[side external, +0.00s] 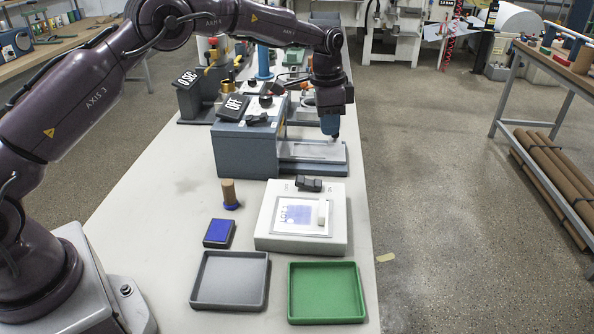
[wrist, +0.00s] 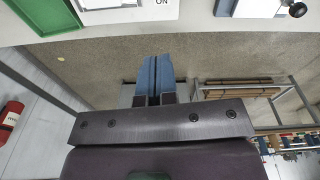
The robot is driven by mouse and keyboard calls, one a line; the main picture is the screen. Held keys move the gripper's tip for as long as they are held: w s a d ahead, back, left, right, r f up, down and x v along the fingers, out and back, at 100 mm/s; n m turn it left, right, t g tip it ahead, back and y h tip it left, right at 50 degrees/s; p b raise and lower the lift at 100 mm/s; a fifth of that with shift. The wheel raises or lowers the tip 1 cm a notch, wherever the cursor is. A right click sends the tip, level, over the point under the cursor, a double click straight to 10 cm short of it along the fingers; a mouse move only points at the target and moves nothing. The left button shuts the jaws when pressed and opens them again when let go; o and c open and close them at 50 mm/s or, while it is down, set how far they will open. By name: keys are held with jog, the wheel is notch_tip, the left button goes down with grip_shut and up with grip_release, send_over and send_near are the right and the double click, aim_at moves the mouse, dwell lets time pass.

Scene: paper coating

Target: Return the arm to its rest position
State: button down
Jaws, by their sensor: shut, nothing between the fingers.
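My gripper (side external: 330,125) hangs above the right end of the blue-grey machine's flat bed (side external: 312,152) in the side external view. Its blue fingers point down. In the wrist view the gripper (wrist: 154,62) shows its two blue fingers side by side, closed together with nothing between them. My arm reaches over the table from the left, bent at the elbow. The bed's edge also shows at the top of the wrist view.
On the white table (side external: 150,210) are a grey tray (side external: 193,300), a green tray (side external: 293,312), a white box (side external: 300,246) with a stamped sheet, a blue ink pad (side external: 218,232) and a wooden-handled stamp (side external: 229,192).

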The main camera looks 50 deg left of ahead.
jog(key=s+r+n+t, duration=0.1)
jog(key=s+r, duration=0.4)
jog(key=s, duration=0.7)
jog(key=s+r+n+t, duration=0.2)
jog(key=s+r+n, duration=0.2)
jog(key=s, duration=0.8)
jog(key=s+r+n+t, duration=0.2)
jog(key=s+r, duration=0.4)
jog(key=s, duration=0.6)
jog(key=shift+s+d+r+y, duration=0.15)
jog(key=shift+s+d+y, duration=0.1)
jog(key=shift+d+y, duration=0.15)
